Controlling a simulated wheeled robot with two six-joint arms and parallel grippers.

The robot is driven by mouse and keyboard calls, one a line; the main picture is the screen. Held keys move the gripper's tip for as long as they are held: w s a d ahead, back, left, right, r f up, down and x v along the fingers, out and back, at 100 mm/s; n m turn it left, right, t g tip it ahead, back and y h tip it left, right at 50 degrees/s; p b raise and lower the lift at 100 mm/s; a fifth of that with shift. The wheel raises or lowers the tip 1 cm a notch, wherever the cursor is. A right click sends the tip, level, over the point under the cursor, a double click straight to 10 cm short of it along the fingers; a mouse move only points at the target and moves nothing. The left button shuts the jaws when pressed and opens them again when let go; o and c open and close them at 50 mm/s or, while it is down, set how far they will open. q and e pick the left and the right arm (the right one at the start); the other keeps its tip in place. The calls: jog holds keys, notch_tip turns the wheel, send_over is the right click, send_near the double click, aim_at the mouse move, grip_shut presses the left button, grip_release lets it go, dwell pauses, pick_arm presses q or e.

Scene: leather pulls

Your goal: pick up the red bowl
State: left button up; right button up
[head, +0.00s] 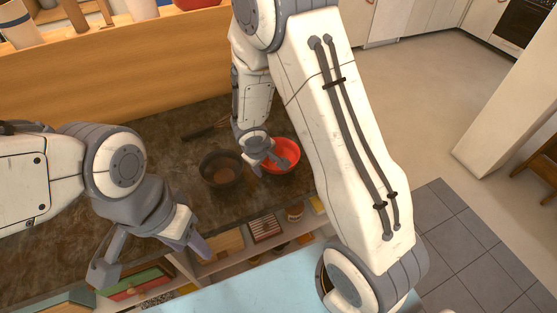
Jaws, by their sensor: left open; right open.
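The red bowl (291,148) sits on the dark countertop, near its front edge. My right gripper (270,166) is open at the bowl's left side. One finger appears over the inside of the bowl and the other just outside its left rim; whether either touches it I cannot tell. The gripper hides part of the left rim. My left gripper (150,258) is open and empty at the counter's front edge, well left of the bowl.
A dark round pan or bowl (221,172) stands just left of the red bowl. A dark utensil (204,131) lies behind it. Shelves with several small items (264,228) run below the counter front. A wooden panel (130,62) rises at the back.

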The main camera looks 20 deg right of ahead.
grip_shut()
jog(key=shift+r, duration=0.15)
